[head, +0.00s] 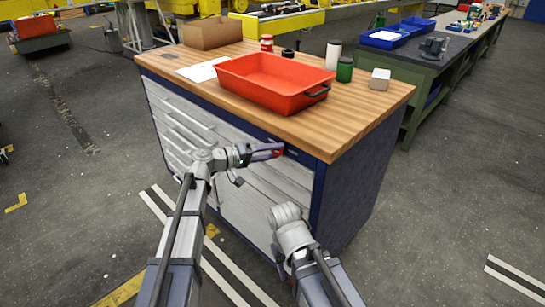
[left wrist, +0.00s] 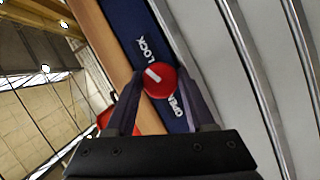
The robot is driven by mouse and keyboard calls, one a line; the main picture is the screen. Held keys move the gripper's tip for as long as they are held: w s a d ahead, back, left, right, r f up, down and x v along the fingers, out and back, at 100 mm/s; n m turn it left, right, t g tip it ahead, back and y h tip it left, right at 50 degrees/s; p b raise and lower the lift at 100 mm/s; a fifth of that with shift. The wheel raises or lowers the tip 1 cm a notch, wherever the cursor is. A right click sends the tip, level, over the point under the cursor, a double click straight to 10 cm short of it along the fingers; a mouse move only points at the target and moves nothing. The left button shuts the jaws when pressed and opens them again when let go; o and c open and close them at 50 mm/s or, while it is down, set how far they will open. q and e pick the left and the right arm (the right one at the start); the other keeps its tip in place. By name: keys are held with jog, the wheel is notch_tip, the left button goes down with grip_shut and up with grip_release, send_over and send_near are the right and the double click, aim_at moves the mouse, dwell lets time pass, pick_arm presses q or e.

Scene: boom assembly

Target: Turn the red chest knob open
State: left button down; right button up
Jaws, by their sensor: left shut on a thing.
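The red chest knob (left wrist: 159,82) sits on a dark blue strip marked LOCK above it and OPEN below it in the left wrist view. Its white mark lies on the upper-left part of its face, nearer LOCK than OPEN. My left gripper (left wrist: 160,76) has a finger on each side of the knob and is shut on it. In the head view my left gripper (head: 272,151) reaches the front top edge of the tool chest (head: 350,190), and the fingers mostly cover the knob. My right arm shows low in the head view, but I cannot make out its gripper.
An orange-red tray (head: 262,98), a cardboard box (head: 211,33), a white sheet (head: 203,71), cans and a small box (head: 380,79) stand on the wooden top. Grey drawers (head: 188,122) with bar handles fill the chest front. The floor to the right is clear.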

pick_arm(q)
jog(key=shift+f+n+h+b, duration=0.15)
jog(key=shift+n+h+b, duration=0.65)
jog(key=shift+n+b, duration=0.85)
jog(key=shift+n, duration=0.35)
jog(key=shift+c, duration=1.3)
grip_release()
jog(key=v, duration=0.8)
